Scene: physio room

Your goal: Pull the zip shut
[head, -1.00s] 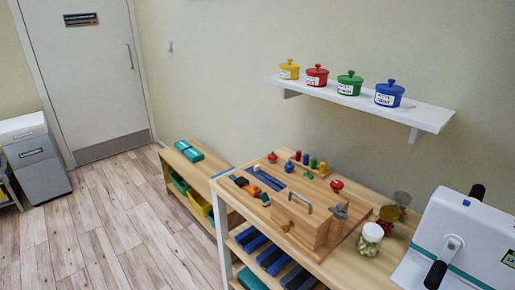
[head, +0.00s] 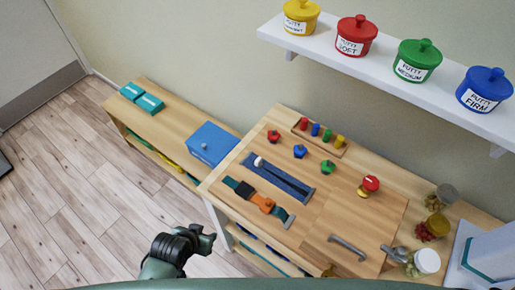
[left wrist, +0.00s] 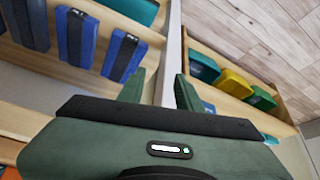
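The zip (head: 282,181) runs along a dark blue fabric strip on the wooden activity board (head: 318,214). A small white round piece (head: 259,161), apparently its pull, sits at the strip's upper left end. Whether the zip's teeth are joined or parted is too small to tell. My left gripper (head: 208,240) is left of and below the board in the head view, apart from the zip. In the left wrist view its two green fingers (left wrist: 158,88) are apart with nothing between them. The zip does not show in that view.
A buckle strap (head: 261,202), a metal handle (head: 347,247) and coloured knobs share the board. A blue box (head: 212,144) stands by its left edge; jars (head: 424,262) stand right. A shelf (head: 360,62) with putty pots overhangs behind. Open floor (head: 80,200) lies left.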

